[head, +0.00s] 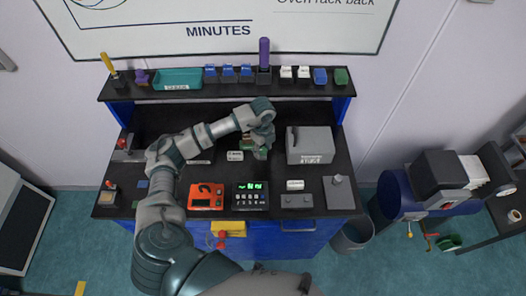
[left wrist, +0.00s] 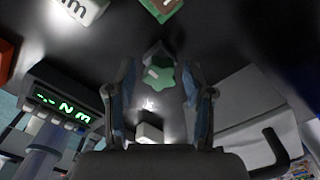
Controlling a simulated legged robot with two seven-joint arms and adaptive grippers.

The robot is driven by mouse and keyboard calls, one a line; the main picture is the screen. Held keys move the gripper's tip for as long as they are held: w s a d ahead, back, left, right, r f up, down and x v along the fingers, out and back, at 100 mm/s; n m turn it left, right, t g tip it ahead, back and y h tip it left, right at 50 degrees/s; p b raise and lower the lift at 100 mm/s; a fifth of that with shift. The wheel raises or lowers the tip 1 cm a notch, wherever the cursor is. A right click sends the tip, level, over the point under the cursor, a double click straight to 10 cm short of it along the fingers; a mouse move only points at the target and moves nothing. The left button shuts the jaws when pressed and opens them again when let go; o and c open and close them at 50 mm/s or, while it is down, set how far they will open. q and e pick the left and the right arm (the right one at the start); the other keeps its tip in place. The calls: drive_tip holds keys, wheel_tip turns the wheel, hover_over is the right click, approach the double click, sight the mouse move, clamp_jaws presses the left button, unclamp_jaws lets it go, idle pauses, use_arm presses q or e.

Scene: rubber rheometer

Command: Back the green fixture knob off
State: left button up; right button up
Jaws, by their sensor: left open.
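The green fixture knob (left wrist: 160,76) is a small lobed knob with a pale mark, seen in the left wrist view on a dark grey mount. My left gripper (left wrist: 160,68) is open, with one finger on each side of the knob. I cannot tell whether the fingers touch it. In the head view my left gripper (head: 262,147) is over the middle of the black bench (head: 330,205), and it mostly hides the knob. My right gripper is not in view.
A grey box (head: 311,146) with a handle stands right of the gripper. An orange device (head: 205,197) and a black meter with green digits (head: 251,195) are at the front. A shelf (head: 195,93) with small items runs behind.

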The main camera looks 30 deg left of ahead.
use_arm(q)
drive_tip(key=m+b, duration=0.1)
drive_tip(key=m, duration=0.4)
drive_tip(key=shift+m+b, duration=0.4)
drive_tip(key=shift+f+m+b, duration=0.1)
drive_tip(key=shift+m+b, duration=0.4)
drive_tip(key=shift+m, duration=0.7)
drive_tip(key=m, duration=0.2)
drive_tip(key=shift+w+m+b, duration=0.1)
drive_tip(key=shift+m+b, duration=0.2)
drive_tip(key=shift+b, duration=0.1)
drive_tip(key=m+b, duration=0.1)
drive_tip(key=m, duration=0.1)
drive_tip(key=shift+m, duration=1.1)
clamp_jaws()
drive_tip(key=n+p, duration=0.1)
drive_tip(key=n, duration=0.3)
drive_tip(key=shift+r, duration=0.2)
drive_tip(key=shift+f+n, duration=0.1)
drive_tip(key=shift+n, duration=0.3)
